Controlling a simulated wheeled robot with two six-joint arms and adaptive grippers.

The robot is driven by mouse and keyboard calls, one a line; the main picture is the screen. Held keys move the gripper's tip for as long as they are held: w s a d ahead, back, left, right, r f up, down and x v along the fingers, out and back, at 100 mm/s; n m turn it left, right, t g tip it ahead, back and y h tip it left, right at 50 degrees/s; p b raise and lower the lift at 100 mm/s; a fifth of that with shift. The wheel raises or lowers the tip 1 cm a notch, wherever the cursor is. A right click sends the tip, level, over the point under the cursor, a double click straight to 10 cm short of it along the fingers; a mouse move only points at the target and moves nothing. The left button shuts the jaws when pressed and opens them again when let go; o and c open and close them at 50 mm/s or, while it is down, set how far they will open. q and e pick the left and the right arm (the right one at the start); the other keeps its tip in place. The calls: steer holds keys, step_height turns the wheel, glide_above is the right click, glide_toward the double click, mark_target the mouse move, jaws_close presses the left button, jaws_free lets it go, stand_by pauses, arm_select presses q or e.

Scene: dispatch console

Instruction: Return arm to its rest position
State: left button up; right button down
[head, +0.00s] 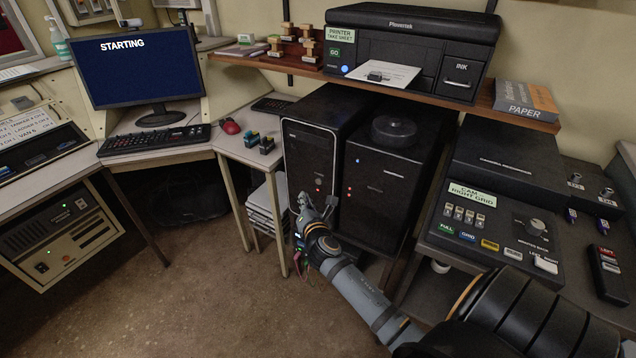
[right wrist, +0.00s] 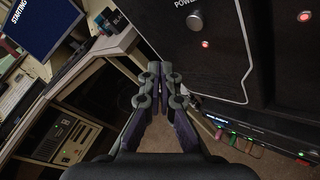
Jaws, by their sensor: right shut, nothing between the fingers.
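My right arm reaches in from the lower right in the head view. Its gripper (head: 318,206) is in front of the black computer tower (head: 309,150), near the lower part of its front. In the right wrist view the gripper (right wrist: 160,76) has its fingers together with nothing between them. The fingertips look apart from the button. My left gripper is in neither view.
A monitor (head: 140,65) reading "STARTING" stands on the left desk with a keyboard (head: 152,139). A shelf (head: 420,97) with a printer (head: 400,45) hangs above the towers. A control panel (head: 490,228) is at the right. Open carpet (head: 190,300) lies at the lower left.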

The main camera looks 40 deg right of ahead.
stand_by(0.3)
